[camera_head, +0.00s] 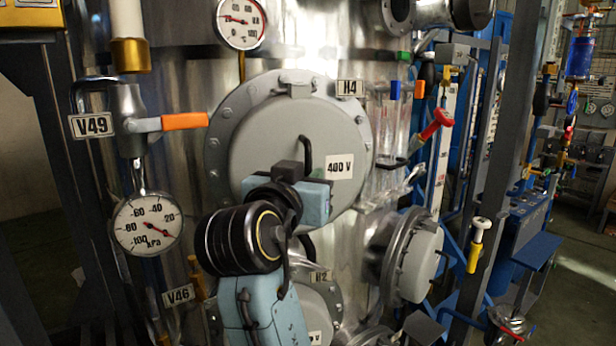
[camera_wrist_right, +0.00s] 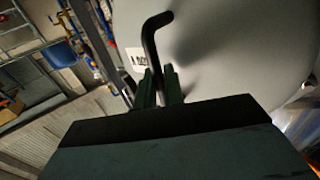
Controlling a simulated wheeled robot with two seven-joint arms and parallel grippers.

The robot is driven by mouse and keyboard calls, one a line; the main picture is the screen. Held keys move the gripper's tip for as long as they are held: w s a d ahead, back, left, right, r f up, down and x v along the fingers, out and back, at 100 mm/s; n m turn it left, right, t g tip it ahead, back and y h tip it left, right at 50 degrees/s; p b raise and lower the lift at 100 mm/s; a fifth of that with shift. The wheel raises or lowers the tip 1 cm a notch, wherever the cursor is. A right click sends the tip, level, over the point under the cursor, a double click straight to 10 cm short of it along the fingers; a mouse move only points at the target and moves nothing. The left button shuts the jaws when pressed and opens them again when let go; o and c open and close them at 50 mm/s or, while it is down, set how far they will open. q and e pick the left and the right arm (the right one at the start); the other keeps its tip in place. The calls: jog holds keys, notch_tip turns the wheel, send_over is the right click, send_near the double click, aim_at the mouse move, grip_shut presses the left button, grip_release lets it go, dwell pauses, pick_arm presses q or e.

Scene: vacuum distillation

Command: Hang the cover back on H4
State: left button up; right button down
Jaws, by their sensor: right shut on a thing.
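The round grey cover (camera_head: 262,140) with a "400 V" label lies over the bolted flange ring (camera_head: 222,112) marked with the H4 label (camera_head: 350,88) on the metal vessel. Whether a gap remains behind it is hard to tell. My right gripper (camera_head: 303,176) is in front of the cover, shut on its black bent handle (camera_head: 306,150). In the right wrist view the two fingers (camera_wrist_right: 160,88) close around the handle (camera_wrist_right: 150,45), with the pale cover (camera_wrist_right: 225,45) behind. My arm hides the cover's lower part. My left gripper is not in view.
Valve V49 with an orange lever (camera_head: 184,121) and a pressure gauge (camera_head: 147,224) are at the left. A second gauge (camera_head: 241,20) is above. Flange H2 (camera_head: 318,300) is below, another round port (camera_head: 415,262) lower right. Blue pipework and a red-handled valve (camera_head: 437,122) stand right.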

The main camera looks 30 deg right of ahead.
jog(key=c, duration=1.4)
grip_release()
jog(key=shift+c, duration=0.2)
jog(key=shift+o, duration=0.2)
jog(key=shift+f, duration=0.1)
jog(key=shift+a, duration=0.1)
